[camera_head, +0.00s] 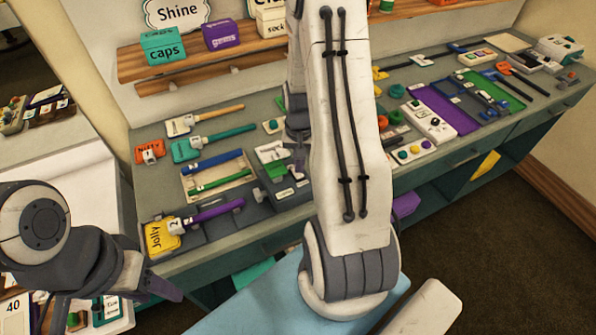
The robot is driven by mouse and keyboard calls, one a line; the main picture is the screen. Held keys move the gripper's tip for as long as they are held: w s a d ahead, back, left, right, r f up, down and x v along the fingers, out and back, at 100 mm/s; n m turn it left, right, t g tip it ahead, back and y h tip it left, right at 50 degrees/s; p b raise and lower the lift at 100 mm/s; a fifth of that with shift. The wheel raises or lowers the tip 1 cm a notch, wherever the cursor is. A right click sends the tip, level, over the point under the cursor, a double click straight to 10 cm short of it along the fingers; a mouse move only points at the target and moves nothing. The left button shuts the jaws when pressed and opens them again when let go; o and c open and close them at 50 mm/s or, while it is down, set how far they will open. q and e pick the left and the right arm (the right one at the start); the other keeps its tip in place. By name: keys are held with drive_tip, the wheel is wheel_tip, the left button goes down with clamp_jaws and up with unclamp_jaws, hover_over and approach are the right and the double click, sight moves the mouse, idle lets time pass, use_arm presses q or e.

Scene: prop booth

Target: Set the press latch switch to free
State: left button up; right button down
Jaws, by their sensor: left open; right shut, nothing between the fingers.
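A small grey device (283,190) with a green block (276,170) and pale label plates sits on the bench, left of the big white arm. It looks like the press latch switch, but its labels are too small to read and its setting cannot be told. My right gripper (299,160) points down at the device's right side, mostly hidden by my own arm. It is shut and empty; whether it touches the device cannot be told. My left gripper (112,302) is open and empty at the lower left, in front of the bench and well away from the device.
Left of the device lie a tray (186,188) with blue and green sticks, a yellow tag (160,237) with a purple handle, and teal and white brushes. Several small panels and tools fill the bench's right side. A wooden shelf (190,66) with boxes hangs behind.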

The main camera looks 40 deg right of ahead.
sight(299, 175)
drive_tip(key=shift+f+b, duration=0.7)
drive_tip(key=shift+f, duration=0.25)
idle(0.6)
drive_tip(key=shift+r, duration=0.1)
wheel_tip(299, 175, up, 7)
drive_tip(key=p, duration=0.6)
idle(0.5)
